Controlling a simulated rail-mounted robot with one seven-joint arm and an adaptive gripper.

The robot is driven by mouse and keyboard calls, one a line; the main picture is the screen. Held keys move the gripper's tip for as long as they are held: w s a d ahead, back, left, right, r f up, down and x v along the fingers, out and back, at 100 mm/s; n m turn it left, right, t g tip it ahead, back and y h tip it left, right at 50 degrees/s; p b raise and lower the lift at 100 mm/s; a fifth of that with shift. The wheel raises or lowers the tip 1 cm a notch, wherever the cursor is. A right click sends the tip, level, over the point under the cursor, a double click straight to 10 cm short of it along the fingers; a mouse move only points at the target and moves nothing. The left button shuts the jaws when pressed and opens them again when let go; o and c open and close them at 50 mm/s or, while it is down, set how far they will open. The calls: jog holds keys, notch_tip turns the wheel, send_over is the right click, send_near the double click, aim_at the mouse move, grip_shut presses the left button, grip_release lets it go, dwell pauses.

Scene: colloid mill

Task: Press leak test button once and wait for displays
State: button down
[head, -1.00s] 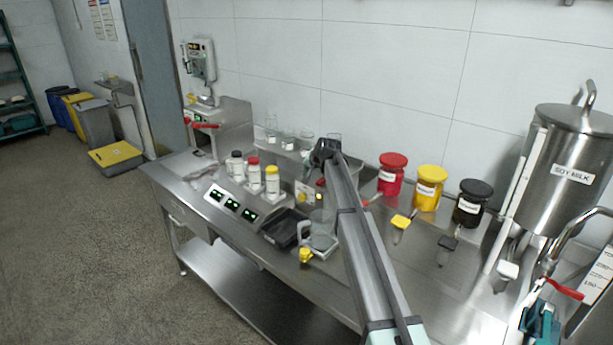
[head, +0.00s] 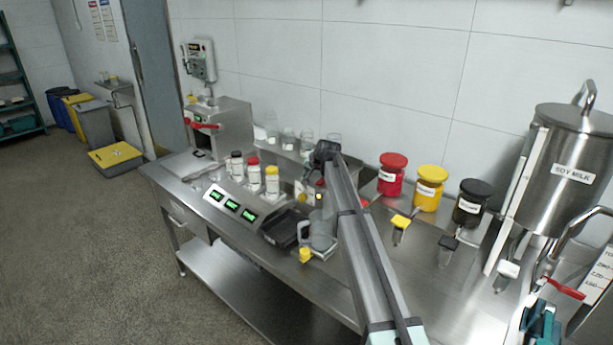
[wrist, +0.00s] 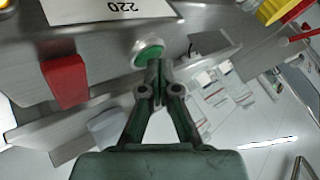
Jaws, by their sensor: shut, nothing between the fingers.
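A round green button (wrist: 148,55) in a metal ring sits on a steel panel in the wrist view. My gripper (wrist: 157,68) is shut and empty, its fingertips at the button's lower right edge and overlapping it; I cannot tell whether they touch.
A red switch (wrist: 65,82) and a plate reading 220 (wrist: 108,9) are beside the button. Bottles with black, red and yellow caps stand behind the displays. A black tray (head: 284,230) and a clear jug (head: 322,232) stand in front of the box. Red, yellow and black jars (head: 392,173) are to the right.

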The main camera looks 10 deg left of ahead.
jog(key=shift+r, duration=0.9)
jog(key=shift+p, duration=0.3)
jog(key=shift+r+p, duration=0.7)
jog(key=shift+r, duration=1.8)
jog(key=shift+a, duration=0.15)
